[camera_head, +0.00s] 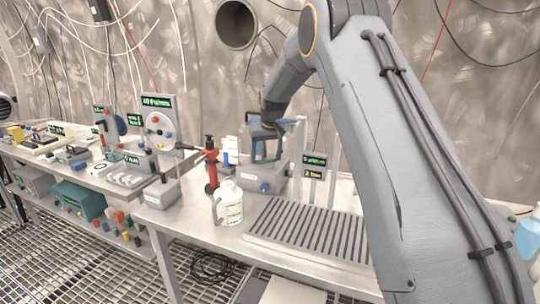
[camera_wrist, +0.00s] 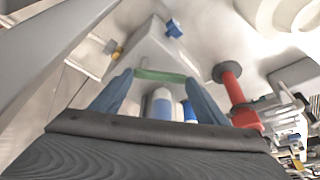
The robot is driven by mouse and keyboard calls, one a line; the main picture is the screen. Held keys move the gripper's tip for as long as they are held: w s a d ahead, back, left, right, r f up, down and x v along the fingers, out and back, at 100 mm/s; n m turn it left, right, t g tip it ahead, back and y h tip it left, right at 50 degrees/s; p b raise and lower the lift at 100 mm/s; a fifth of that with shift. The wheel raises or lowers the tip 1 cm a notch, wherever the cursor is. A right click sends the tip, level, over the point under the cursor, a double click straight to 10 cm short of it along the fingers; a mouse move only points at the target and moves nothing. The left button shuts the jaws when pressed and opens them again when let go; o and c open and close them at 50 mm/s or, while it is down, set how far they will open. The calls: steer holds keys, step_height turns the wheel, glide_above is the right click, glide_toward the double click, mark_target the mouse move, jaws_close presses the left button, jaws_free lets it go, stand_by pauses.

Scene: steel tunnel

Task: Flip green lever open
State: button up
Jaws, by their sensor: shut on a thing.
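The green lever (camera_wrist: 160,75) shows in the wrist view as a short green bar spanning between my two fingertips. My gripper (camera_wrist: 160,80) is shut on it, with one blue-grey finger at each end. In the head view my gripper (camera_head: 264,145) reaches down over this grey box (camera_head: 262,181) on the bench.
A red stand (camera_head: 211,168) is close beside the box; it also shows in the wrist view (camera_wrist: 234,92). A white jug (camera_head: 229,205) stands in front. A slotted plate (camera_head: 307,231) and small display posts (camera_head: 314,172) are to the right. Blue-and-white tubes (camera_wrist: 161,105) show between my fingers.

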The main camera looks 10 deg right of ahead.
steer(key=shift+w+r, duration=0.1)
steer(key=shift+w, duration=0.05)
steer(key=o, duration=1.5)
